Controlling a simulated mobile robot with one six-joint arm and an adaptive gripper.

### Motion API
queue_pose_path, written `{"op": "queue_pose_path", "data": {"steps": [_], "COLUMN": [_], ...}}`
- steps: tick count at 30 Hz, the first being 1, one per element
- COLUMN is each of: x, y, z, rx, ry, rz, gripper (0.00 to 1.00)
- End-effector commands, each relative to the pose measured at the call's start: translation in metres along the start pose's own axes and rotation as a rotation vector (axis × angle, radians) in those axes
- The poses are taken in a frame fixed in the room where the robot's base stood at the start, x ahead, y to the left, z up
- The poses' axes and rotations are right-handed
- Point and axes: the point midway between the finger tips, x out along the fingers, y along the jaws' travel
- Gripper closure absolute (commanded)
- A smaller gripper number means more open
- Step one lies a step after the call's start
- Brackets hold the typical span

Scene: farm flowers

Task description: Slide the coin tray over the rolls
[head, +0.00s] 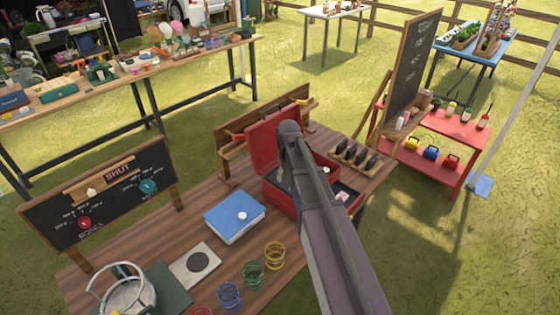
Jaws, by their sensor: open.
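A red cash box (279,197) sits on the wooden table with its red lid (264,136) raised at the back. My arm crosses in front of it and hides much of the inside. A dark inner part with a small pale item (342,197) shows at the right side of the box. I cannot make out the coin tray's outline or the rolls for sure. My gripper is hidden, apparently behind my own arm, so its place relative to the tray cannot be seen.
A blue box with a white knob (234,216) stands left of the cash box. Green (253,273), yellow (275,255) and blue (229,294) wire rings stand in front. A rack of dark pieces (354,155) is at right. A chalkboard with knobs (104,193) borders the left.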

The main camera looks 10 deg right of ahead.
Motion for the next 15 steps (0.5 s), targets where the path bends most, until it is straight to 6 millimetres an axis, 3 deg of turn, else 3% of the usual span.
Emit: {"op": "queue_pose_path", "data": {"steps": [1,6,10,15], "x": [-0.020,-0.044,-0.054,-0.058], "y": [0.004,0.011,0.014,0.015], "z": [-0.031,-0.085,-0.110,-0.121], "rx": [-0.014,-0.062,-0.084,-0.098], "ry": [0.000,0.000,0.000,0.000], "rz": [0.000,0.000,0.000,0.000], "gripper": [0.36,0.36,0.36,0.36]}}
